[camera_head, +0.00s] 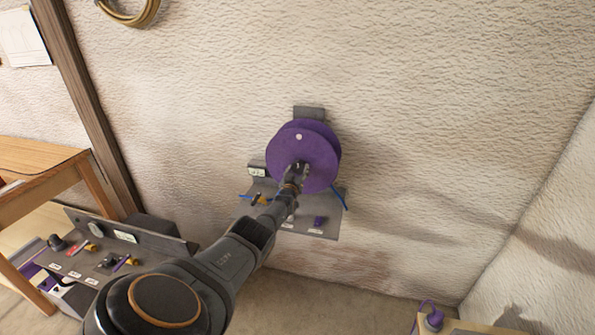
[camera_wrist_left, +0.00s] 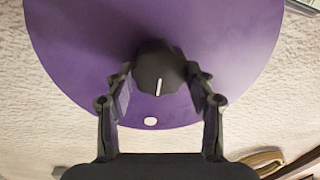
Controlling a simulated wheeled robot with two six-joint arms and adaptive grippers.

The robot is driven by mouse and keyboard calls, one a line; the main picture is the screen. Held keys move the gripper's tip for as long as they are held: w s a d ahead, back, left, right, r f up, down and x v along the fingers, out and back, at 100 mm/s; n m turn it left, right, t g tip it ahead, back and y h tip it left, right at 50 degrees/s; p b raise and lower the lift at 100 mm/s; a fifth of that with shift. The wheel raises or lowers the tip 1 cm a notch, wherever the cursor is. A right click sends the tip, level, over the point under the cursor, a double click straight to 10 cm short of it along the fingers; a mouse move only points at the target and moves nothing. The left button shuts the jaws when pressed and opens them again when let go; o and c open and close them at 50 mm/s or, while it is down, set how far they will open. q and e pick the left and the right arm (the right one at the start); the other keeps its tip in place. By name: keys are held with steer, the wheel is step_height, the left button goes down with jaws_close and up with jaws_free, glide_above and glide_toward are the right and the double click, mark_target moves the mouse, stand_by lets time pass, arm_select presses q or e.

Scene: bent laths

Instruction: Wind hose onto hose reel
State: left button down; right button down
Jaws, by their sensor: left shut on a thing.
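The purple hose reel (camera_head: 310,148) is mounted on the wall, with a pale dot near its upper edge in the head view. In the left wrist view the reel disc (camera_wrist_left: 70,45) fills the upper part. A black knob (camera_wrist_left: 159,70) with a white line stands out from the disc. My left gripper (camera_head: 299,172) is shut on this knob, a finger on either side. Blue hose (camera_head: 340,199) shows at the lower right of the reel, and a short blue piece shows at its lower left. How much hose is on the reel is hidden. My right gripper is not in view.
A grey shelf (camera_head: 325,229) with small parts and labels sits below the reel. A brass-coloured coil (camera_head: 130,14) hangs on the wall at upper left. A wooden table (camera_head: 35,158) and another grey panel (camera_head: 140,272) stand left. The wall right of the reel is clear.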

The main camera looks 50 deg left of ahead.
arm_select(q)
steer(key=shift+f, duration=0.1)
steer(key=shift+c, duration=2.3)
jaws_free()
steer(key=shift+w, duration=0.1)
